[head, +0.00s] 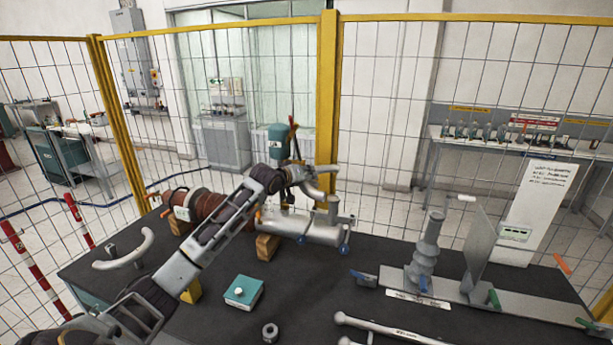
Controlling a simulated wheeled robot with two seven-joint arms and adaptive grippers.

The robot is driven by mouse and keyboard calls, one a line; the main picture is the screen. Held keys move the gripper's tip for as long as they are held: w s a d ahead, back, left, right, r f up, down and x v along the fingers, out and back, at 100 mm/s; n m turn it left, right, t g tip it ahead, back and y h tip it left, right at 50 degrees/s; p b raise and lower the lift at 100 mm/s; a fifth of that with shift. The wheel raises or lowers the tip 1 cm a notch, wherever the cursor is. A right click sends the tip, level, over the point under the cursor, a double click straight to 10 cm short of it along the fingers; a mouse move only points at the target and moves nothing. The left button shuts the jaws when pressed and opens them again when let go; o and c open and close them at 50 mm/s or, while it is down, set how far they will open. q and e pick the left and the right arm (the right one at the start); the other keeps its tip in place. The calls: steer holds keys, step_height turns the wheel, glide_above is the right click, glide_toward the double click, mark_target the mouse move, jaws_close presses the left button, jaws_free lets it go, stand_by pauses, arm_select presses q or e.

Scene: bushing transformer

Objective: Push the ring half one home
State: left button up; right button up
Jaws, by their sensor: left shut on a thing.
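My left gripper (291,177) is at the end of my arm reaching in from the lower left. It is shut at a grey curved piece, apparently the ring half (316,184), above the grey metal cylinder (300,226). The small size and overlap hide the fingertips and whether the piece touches its seat. The cylinder lies on wooden blocks (267,246) and joins a red-brown ribbed body (208,206) on the left. My right gripper is not in view.
A teal box (243,291), a nut (270,332) and a curved pale handle (124,252) lie on the dark table (320,285). A grey ribbed insulator (424,255) stands on a plate at right. Yellow-framed mesh fencing (329,90) is behind.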

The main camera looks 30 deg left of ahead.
arm_select(q)
steer(key=shift+f+b, duration=0.3)
steer(key=shift+f, duration=0.1)
steer(key=shift+f+b, duration=0.85)
steer(key=shift+f, duration=1.55)
steer(key=shift+p, duration=1.25)
stand_by(0.5)
steer(key=shift+f+b, duration=0.45)
steer(key=shift+f, duration=1.45)
stand_by(1.0)
steer(key=o, duration=1.2)
steer(key=shift+o, duration=0.2)
